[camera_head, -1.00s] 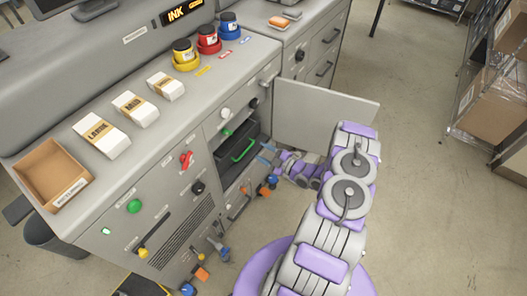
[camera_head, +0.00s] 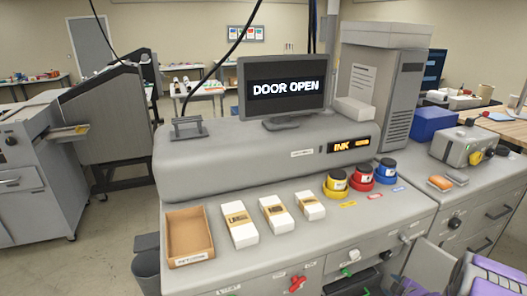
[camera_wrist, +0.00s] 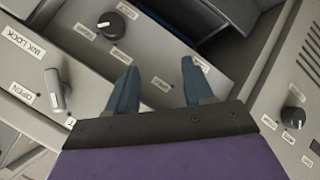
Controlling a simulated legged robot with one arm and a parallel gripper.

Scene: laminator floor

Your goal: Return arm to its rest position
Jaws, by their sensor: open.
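My gripper (camera_wrist: 160,84) shows in the wrist view with its two blue-grey fingers apart and nothing between them. It is in front of a grey machine panel with a black knob (camera_wrist: 111,25) and a grey lever (camera_wrist: 57,92) near labels reading "INK LOCK" and "OPEN". In the head view only part of my purple and grey arm shows at the lower right; the gripper itself cannot be made out there. The grey machine (camera_head: 265,150) carries a monitor (camera_head: 283,88) reading "DOOR OPEN". Its open door (camera_head: 428,268) stands beside my arm.
On the machine's top are an open brown tray (camera_head: 187,236), three white paper stacks (camera_head: 240,226), and yellow, red and blue ink pots (camera_head: 361,178). A second black knob (camera_wrist: 293,117) is on the panel at the right of the wrist view. Open floor lies at the left.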

